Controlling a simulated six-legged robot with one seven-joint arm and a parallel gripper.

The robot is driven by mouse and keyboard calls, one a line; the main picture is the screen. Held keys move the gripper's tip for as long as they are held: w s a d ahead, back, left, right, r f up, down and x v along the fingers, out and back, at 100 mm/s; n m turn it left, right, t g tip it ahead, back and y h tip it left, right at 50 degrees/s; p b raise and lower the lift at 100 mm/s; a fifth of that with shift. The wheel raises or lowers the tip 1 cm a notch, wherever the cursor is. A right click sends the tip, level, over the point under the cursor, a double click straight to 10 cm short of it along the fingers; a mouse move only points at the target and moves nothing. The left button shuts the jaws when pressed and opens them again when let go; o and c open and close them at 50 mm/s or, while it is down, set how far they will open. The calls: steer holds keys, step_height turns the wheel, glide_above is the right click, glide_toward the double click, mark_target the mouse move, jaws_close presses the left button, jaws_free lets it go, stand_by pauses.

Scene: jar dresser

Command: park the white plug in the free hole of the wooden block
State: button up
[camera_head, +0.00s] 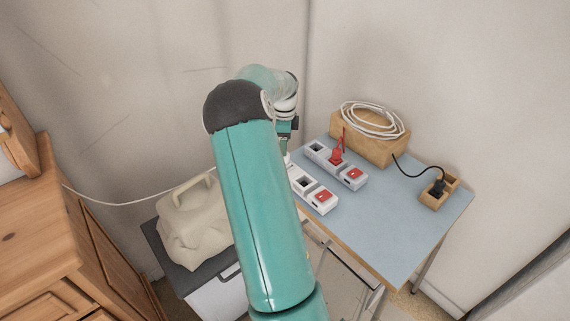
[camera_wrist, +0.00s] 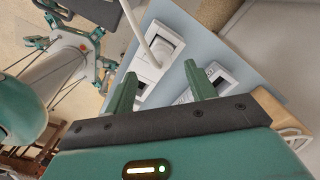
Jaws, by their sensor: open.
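In the wrist view the white plug (camera_wrist: 163,45), with its white cable, sits on a white socket strip (camera_wrist: 147,70). My gripper (camera_wrist: 160,74) is open, with its two green fingers apart and the plug just beyond and between their tips; nothing is held. In the head view my arm hides most of the gripper and the plug, above the near strip (camera_head: 317,196). The small wooden block (camera_head: 434,202) stands at the right of the blue table. A black plug (camera_head: 437,187) with a black cable sits in it; it has other openings beside that plug.
A second strip (camera_head: 350,176) holds a red plug (camera_head: 336,157). Behind it stands a wooden box (camera_head: 368,147) with a coiled white cable (camera_head: 372,120) on top. The blue table (camera_head: 395,225) is bare at its front right.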

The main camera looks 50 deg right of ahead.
steer(key=shift+f, duration=3.05)
steer(key=c, duration=1.1)
steer(key=shift+o, duration=0.2)
steer(key=shift+r, duration=0.1)
